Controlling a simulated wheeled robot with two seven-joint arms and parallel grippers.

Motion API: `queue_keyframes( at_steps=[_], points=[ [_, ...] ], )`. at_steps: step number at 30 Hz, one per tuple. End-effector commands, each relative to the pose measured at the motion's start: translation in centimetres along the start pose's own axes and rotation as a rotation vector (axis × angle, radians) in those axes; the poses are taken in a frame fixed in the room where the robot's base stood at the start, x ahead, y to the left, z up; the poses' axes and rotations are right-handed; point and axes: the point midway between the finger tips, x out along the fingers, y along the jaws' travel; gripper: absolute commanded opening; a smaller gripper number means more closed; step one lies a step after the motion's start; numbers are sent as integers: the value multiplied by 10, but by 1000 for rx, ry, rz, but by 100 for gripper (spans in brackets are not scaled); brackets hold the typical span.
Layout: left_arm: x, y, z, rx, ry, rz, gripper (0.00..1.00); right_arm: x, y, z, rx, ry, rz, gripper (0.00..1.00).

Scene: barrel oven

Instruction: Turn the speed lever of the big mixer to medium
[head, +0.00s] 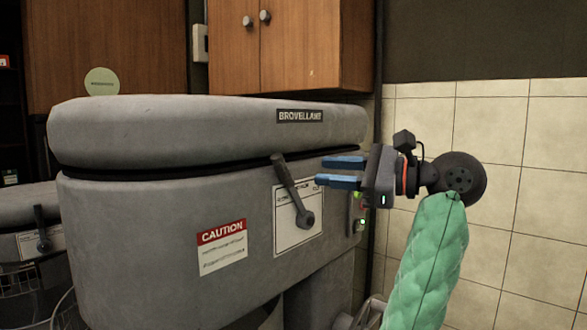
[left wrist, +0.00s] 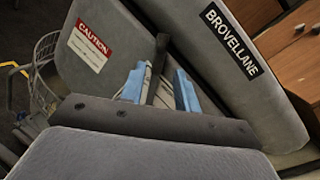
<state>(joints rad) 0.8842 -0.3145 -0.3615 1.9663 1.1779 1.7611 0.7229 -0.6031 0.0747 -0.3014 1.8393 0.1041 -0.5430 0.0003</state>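The big mixer (head: 130,215) is a grey machine with a BROVELLANE label on its head. Its dark speed lever (head: 290,185) is pivoted on a white plate (head: 287,236) and leans up and to the left. My left gripper (head: 322,172) is to the right of the lever, with its blue fingers open and pointing at it. In the head view the fingertips look apart from the lever. In the left wrist view the lever (left wrist: 159,62) appears between the two blue fingers (left wrist: 160,84). Contact cannot be made out. The plate's markings are too small to read. My right gripper is not in view.
A red and white caution label (head: 222,247) is on the mixer's front. A smaller grey mixer (head: 25,207) with its own lever (head: 42,230) stands at the left. A tiled wall (head: 500,140) is at the right, and wooden cabinets (head: 300,45) hang behind.

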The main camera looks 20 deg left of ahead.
Motion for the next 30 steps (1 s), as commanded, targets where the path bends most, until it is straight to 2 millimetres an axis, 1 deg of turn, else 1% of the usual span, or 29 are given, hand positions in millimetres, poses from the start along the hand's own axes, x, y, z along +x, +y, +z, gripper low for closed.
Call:
queue_keyframes(
  at_steps=[5, 12, 18, 23, 30],
  points=[
    [13, -1, 1, -15, -5, 0, 32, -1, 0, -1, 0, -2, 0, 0],
    [48, -1, 2, -13, -6, -1, 32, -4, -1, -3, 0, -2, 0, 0],
    [70, -1, 1, -13, -6, -2, 32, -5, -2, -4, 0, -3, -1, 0],
    [77, -1, 1, -13, -6, -3, 32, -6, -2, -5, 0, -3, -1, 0],
    [78, -1, 1, -12, -5, -3, 32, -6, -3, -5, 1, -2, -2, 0]
  ],
)
